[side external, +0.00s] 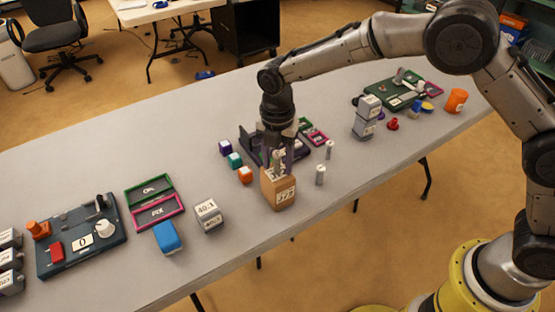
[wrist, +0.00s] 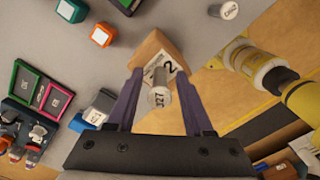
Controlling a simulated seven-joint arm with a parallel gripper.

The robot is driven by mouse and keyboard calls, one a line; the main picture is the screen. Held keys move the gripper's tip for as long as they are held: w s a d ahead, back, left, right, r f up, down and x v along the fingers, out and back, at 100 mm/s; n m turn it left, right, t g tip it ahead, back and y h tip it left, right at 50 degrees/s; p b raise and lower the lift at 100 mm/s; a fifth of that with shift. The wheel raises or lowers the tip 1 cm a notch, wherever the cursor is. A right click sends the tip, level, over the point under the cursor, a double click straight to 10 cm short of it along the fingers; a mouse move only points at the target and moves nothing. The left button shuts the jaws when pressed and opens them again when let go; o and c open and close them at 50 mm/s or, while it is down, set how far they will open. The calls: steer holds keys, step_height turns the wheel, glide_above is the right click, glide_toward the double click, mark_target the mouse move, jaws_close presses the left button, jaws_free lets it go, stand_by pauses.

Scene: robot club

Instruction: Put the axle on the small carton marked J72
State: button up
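The small brown carton (side external: 272,193) stands near the table's front edge. Its label is too small to read surely in the side view. In the wrist view the carton (wrist: 148,48) shows part of a label with a "2". A grey axle (wrist: 159,92), its end marked J27, appears to stand upright on the carton's top. My gripper (wrist: 160,78) points down over the carton, its purple fingers on either side of the axle with a visible gap to each. In the side view, my gripper (side external: 280,160) partly hides the axle and the carton's top.
Two similar grey cylinders (side external: 320,175) (side external: 330,150) stand just right of the carton. Marked grey cubes (side external: 208,213) stand farther left.

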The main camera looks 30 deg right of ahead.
mark_target(278, 153)
steer(key=shift+r, duration=0.1)
step_height(278, 153, up, 12)
steer(key=shift+r, duration=0.1)
stand_by(0.6)
steer(key=s+d+r+m+t, duration=0.2)
steer(key=s+d+r+m, duration=0.7)
steer(key=s+d+m, duration=0.25)
steer(key=s+d+f+m+t, duration=0.1)
steer(key=s+d+f+m, duration=0.1)
steer(key=s+d+m, duration=0.2)
steer(key=s+d+f+m+t, duration=0.2)
steer(key=s+d+m, duration=0.3)
steer(key=s+m, duration=0.5)
steer(key=s, duration=0.3)
steer(key=shift+s+d+t, duration=0.2)
steer(key=shift+s+t, duration=0.1)
